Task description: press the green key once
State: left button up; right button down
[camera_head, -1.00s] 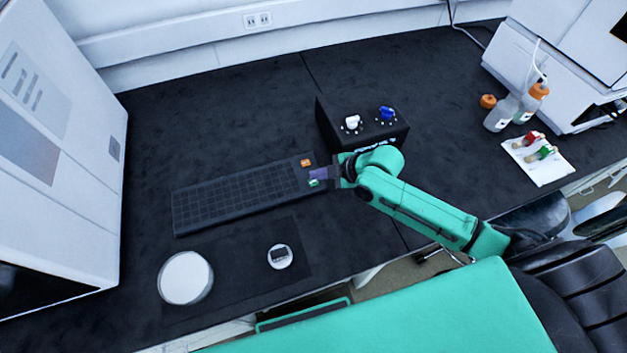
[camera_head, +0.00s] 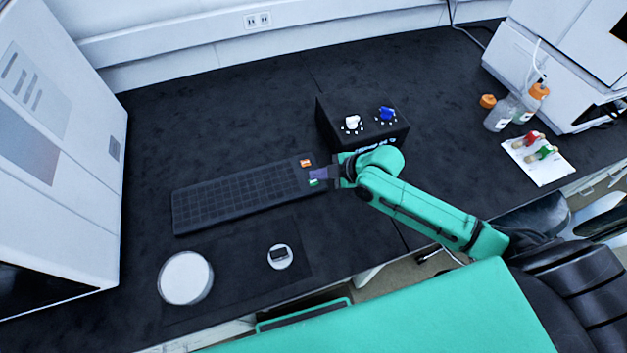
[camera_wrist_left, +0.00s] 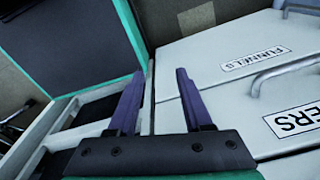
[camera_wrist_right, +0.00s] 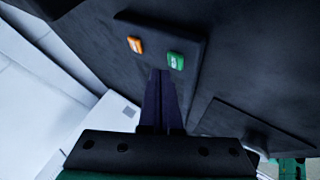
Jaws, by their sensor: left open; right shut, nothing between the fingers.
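The green key (camera_head: 313,183) sits at the right end of the dark keyboard (camera_head: 240,194), partly beside my right gripper (camera_head: 316,174) in the head view. In the right wrist view the green key (camera_wrist_right: 175,60) shows clearly, just past and slightly right of the shut fingertips of my right gripper (camera_wrist_right: 161,72). The fingers are together and empty, close to the key; I cannot tell whether they touch it. My left gripper (camera_wrist_left: 159,73) is open and empty in the left wrist view, in front of labelled drawers.
An orange key (camera_head: 305,162) lies behind the green one on the keyboard. A black box (camera_head: 340,135) with white and blue knobs stands behind my right gripper. A round white dish (camera_head: 186,278) and a small round device (camera_head: 280,257) are at the front.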

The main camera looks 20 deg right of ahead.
aim_at(318, 182)
jog(key=shift+f, duration=0.4)
jog(key=shift+f+b, duration=0.4)
jog(key=shift+b, duration=0.05)
dwell(0.4)
dwell(0.3)
jog(key=shift+r+p, duration=0.8)
jog(key=shift+p, duration=0.05)
notch_tip(318, 182, up, 5)
jog(key=p, duration=0.5)
jog(key=shift+r, duration=0.15)
